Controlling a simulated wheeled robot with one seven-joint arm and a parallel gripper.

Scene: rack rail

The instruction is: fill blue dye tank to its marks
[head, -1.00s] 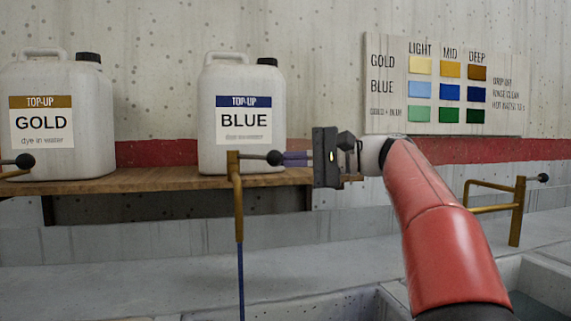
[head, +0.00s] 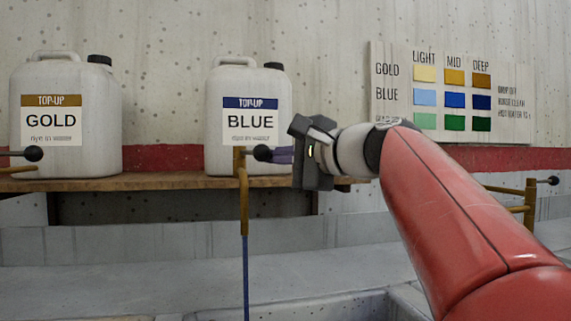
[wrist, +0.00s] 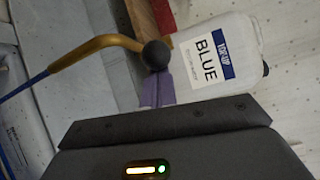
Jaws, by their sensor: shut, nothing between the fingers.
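The BLUE top-up jug (head: 215,145), white with a blue label, stands on a wooden shelf. In front of it is a brass tap (head: 243,190) with a black ball-ended lever (head: 262,153). A thin blue stream (head: 246,275) runs down from the spout and out of the picture. My gripper (head: 279,155) is shut and empty, its purple fingertips at the ball's right side. In the wrist view the fingers (wrist: 157,90) meet the ball (wrist: 156,54), seemingly touching it. The dye tank's level and marks are not visible.
A GOLD jug (head: 65,95) stands left on the shelf (head: 150,181), with another ball lever (head: 33,153) before it. A colour chart (head: 450,90) hangs at right, above another brass tap (head: 529,205). Grey basin edges lie below.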

